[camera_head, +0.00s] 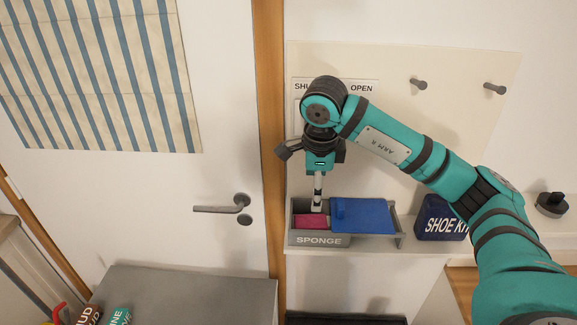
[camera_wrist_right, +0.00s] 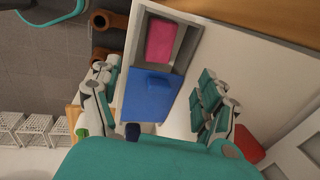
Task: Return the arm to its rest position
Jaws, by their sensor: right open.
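My right arm comes in from the right in the head view and bends down at the wrist. Its gripper (camera_head: 317,200) points down in front of the wall board, over the grey box labelled SPONGE (camera_head: 318,240). In the right wrist view the two fingers of this gripper (camera_wrist_right: 157,88) are spread wide with nothing between them. A pink sponge (camera_head: 309,221) lies in the left compartment of the box and also shows in the wrist view (camera_wrist_right: 161,41). A blue lid-like panel (camera_head: 363,216) covers the right part. My left gripper is not in view.
A dark blue SHOE KIT box (camera_head: 433,220) stands right of the sponge box on the shelf. Two pegs (camera_head: 418,84) stick out of the wall board. A white door with a handle (camera_head: 222,208) is at left. Bottles (camera_head: 89,315) stand at lower left by a grey surface (camera_head: 190,293).

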